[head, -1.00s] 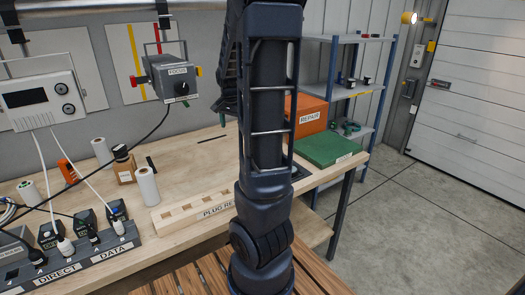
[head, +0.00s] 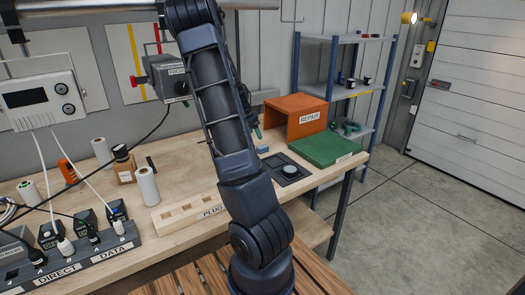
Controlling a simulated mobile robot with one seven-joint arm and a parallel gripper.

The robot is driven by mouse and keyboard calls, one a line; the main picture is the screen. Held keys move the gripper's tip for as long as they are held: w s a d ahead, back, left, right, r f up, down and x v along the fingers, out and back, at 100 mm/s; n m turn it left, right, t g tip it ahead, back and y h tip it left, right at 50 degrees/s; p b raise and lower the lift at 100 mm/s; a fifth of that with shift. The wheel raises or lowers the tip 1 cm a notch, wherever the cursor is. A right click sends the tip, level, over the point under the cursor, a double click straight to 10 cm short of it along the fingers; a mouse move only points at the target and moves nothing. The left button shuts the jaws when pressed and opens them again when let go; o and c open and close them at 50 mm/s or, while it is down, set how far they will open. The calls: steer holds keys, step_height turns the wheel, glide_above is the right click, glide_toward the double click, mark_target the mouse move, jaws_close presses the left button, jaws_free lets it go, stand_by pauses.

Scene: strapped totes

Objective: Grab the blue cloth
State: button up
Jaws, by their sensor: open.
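A small blue piece that looks like the folded blue cloth (head: 262,149) lies on the workbench, just right of my arm and left of the orange box. My arm rises through the middle of the head view and hides most of my gripper (head: 256,132). Only a dark part and a green-tipped finger show past the arm's right side. This finger appears slightly above the blue cloth in the picture, apart from it. My gripper is open, and I see nothing held in it.
Right of the cloth are a dark square tray (head: 281,177) with a round pale item, an orange REPAIR box (head: 290,107) and a green slab (head: 325,149). A wooden PLUG rack (head: 185,212) stands in front. White rolls (head: 146,186) stand left.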

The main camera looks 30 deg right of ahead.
glide_above(262, 147)
steer(key=a, duration=0.2)
steer(key=f, duration=0.5)
steer(key=shift+a, duration=0.2)
steer(key=shift+x, duration=2.45)
steer(key=shift+w+d, duration=0.1)
steer(key=shift+d, duration=0.1)
steer(key=c, duration=1)
